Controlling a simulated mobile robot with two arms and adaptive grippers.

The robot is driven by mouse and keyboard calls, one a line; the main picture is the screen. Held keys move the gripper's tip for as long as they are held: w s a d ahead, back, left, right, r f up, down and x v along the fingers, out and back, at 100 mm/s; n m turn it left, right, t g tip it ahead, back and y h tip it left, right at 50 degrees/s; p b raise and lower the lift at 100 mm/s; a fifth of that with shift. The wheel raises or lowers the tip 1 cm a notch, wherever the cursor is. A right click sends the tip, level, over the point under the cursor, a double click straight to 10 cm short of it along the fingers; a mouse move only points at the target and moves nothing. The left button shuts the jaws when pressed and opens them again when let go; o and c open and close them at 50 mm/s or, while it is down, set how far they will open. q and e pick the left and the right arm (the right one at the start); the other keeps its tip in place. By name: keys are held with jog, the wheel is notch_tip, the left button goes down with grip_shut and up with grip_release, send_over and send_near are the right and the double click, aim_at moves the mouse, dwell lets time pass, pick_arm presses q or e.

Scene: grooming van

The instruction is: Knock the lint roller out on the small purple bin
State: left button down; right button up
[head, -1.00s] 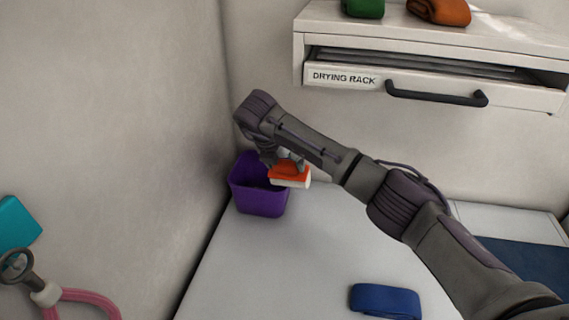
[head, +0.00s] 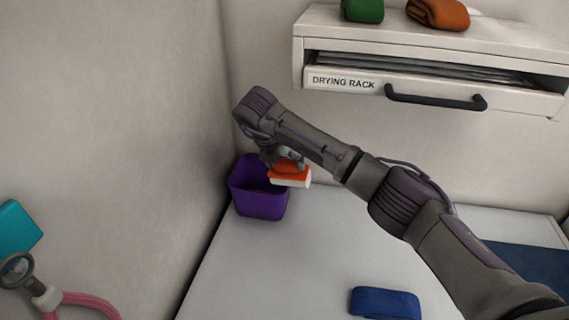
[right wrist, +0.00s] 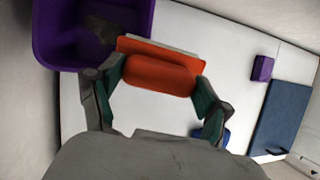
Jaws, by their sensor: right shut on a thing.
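The lint roller (head: 290,178), orange with a pale white side, is held at the right rim of the small purple bin (head: 258,204). My right gripper (right wrist: 157,84) is shut on the lint roller (right wrist: 160,72), with a green-padded finger at each end of it. In the right wrist view the bin (right wrist: 52,45) lies at the upper left, with a dark grey clump visible inside. The roller overlaps the bin's edge there; I cannot tell whether they touch.
The bin stands in the corner by the left wall. A blue folded item (head: 385,302) lies on the white counter (head: 290,270). The drying rack drawer (head: 430,95) juts out above. A purple block (right wrist: 262,68) and blue mat (right wrist: 281,118) lie farther right.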

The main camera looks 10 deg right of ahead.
jog(key=shift+f+b, duration=0.6)
jog(key=shift+f, duration=0.1)
dwell(0.8)
jog(key=shift+f+b, duration=0.1)
jog(key=shift+b, duration=0.2)
dwell(1.1)
jog(key=shift+r+p, duration=0.85)
jog(key=shift+r, duration=2.2)
